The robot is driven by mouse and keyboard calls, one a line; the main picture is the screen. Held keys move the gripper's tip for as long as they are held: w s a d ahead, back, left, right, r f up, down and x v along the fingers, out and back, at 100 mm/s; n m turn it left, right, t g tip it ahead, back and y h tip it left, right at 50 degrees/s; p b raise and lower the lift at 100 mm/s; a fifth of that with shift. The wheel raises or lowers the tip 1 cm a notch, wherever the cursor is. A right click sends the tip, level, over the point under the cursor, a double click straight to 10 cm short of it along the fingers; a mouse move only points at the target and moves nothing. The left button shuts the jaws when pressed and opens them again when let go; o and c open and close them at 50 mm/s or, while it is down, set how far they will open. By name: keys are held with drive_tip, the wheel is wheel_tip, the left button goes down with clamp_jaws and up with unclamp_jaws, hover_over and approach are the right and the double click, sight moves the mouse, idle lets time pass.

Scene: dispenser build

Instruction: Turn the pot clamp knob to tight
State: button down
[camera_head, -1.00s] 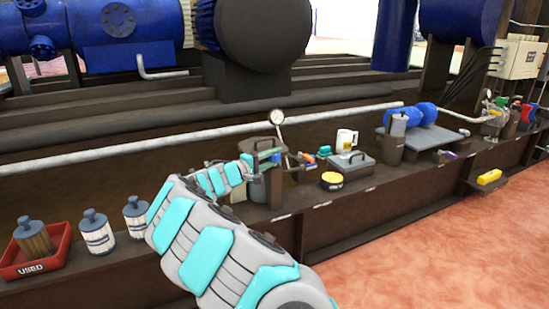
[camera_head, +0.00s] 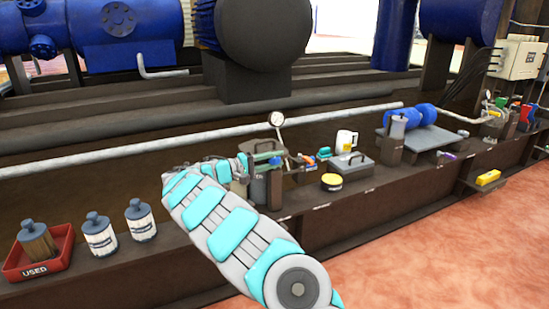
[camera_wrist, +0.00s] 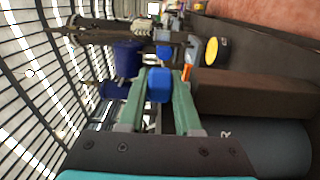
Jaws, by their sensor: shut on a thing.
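My gripper (camera_wrist: 158,98) is at the dark pot (camera_head: 272,188), which stands on the ledge in the head view. In the wrist view its two green fingers are shut on a blue knob (camera_wrist: 159,85), one finger on each side. I cannot tell how far the knob is turned. A dark cylinder (camera_wrist: 262,148) with a pale letter lies at the lower right of the wrist view.
A gauge (camera_head: 276,119) rises behind the pot. A yellow-topped tin (camera_head: 331,181), a grey box (camera_head: 350,170) and a white mug (camera_head: 346,140) stand to its right. A red tray (camera_head: 62,246) and two canisters (camera_head: 99,235) stand at the left.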

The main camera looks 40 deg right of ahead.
sight(269, 160)
drive_tip(key=shift+f+m+g+y+p, duration=0.1)
drive_tip(key=shift+m+g+y+p, duration=0.4)
drive_tip(key=shift+m+g+p, duration=0.8)
drive_tip(key=shift+g+y, duration=0.3)
drive_tip(key=shift+g, duration=0.6)
drive_tip(key=c, duration=0.9)
unclamp_jaws()
drive_tip(key=shift+p+v, duration=0.55)
drive_tip(key=shift+v, duration=3.3)
